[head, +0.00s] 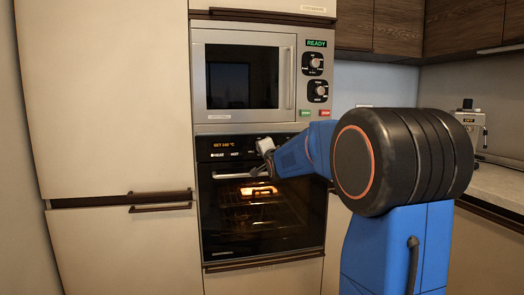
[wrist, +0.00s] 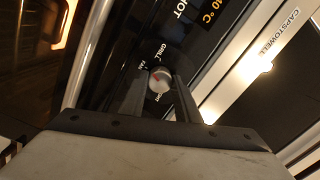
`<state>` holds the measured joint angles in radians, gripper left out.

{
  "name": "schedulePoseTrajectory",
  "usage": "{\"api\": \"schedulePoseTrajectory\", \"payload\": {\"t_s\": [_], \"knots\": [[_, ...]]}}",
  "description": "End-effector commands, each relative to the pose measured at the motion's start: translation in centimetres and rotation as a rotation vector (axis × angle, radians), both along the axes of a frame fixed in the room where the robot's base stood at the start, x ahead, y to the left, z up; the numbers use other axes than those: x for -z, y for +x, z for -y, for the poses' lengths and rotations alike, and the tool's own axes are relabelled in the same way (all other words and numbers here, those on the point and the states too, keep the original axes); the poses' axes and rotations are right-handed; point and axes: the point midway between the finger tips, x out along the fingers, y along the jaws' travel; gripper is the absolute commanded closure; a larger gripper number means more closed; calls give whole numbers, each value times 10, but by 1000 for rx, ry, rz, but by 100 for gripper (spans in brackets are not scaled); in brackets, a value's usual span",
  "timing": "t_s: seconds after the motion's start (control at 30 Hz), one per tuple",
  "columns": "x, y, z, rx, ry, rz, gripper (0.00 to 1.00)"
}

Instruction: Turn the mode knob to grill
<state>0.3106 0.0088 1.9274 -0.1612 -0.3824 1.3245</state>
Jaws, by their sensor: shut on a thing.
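The mode knob (wrist: 161,81) is a small round silver knob with a reddish mark on its left part, in the middle of the wrist view. The labels GRILL and FAN show on the black panel above and left of it in that view; a label below is partly hidden by a finger. The mark seems nearer FAN than GRILL, but it is too small to be sure. My gripper (wrist: 159,88) is shut on the knob, one dark finger on each side.
The oven door (head: 262,220) is closed, with a bar handle (head: 235,175) just below the panel and a warm glow inside. A microwave (head: 242,77) with two knobs is above. A coffee machine (head: 468,122) stands on the right counter. My arm blocks part of the right side.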

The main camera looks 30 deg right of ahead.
Motion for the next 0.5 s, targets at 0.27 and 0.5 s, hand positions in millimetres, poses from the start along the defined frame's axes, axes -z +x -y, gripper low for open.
{"api": "schedulePoseTrajectory", "payload": {"t_s": [0.27,0.5], "knots": [[1,0,0,1,251,71,93],[2,0,0,0,439,124,93]]}}
